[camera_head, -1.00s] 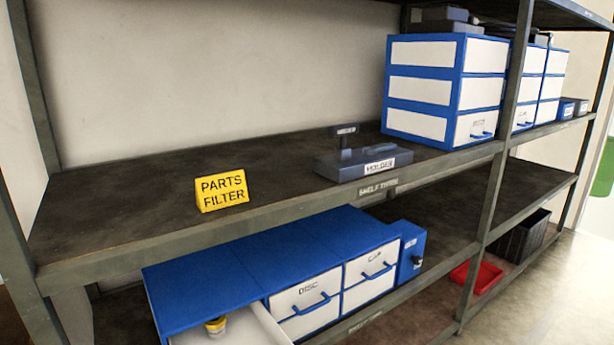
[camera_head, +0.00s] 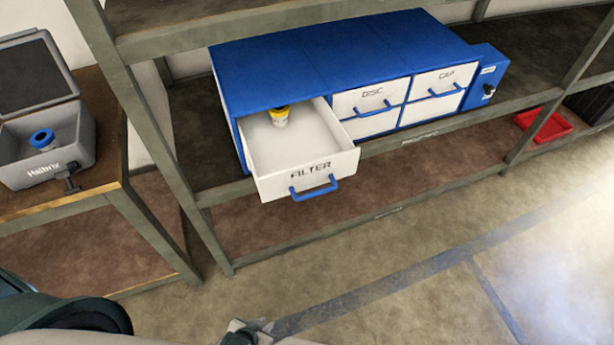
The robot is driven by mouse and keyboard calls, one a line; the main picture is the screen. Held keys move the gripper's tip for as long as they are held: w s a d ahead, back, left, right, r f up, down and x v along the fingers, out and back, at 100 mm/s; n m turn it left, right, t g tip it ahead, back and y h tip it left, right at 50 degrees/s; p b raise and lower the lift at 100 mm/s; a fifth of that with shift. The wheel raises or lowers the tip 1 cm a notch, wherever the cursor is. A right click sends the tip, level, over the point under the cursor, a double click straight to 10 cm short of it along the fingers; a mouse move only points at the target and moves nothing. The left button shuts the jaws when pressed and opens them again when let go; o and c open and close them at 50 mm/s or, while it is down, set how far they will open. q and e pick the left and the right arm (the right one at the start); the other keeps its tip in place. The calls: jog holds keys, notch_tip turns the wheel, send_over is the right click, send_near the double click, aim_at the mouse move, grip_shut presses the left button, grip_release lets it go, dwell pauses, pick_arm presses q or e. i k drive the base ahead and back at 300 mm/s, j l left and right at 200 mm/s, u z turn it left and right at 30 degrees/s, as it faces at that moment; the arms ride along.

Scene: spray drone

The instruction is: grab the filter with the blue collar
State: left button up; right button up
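A thing with a blue ring-shaped collar (camera_head: 41,138) sits in the open grey case (camera_head: 48,171) on the wooden table at the far left; its lower part is hidden in the case. A white filter with a yellow collar (camera_head: 280,117) stands near the back of the open drawer marked FILTER (camera_head: 309,173). No blue-collared filter shows in that drawer. My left gripper (camera_head: 247,331) shows only in small part at the bottom edge, well in front of the drawer and apart from everything; its fingers are not clear. My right gripper is out of view.
The blue cabinet (camera_head: 290,62) on the lower shelf has closed drawers marked DISC and CAP. A small blue box (camera_head: 487,77) and a red tray (camera_head: 543,124) are to its right. A shelf post (camera_head: 140,112) stands between table and drawer. The floor in front is clear.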

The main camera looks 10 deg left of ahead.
aim_at(44, 140)
jog(key=u, duration=2)
jog(key=z, duration=0.15)
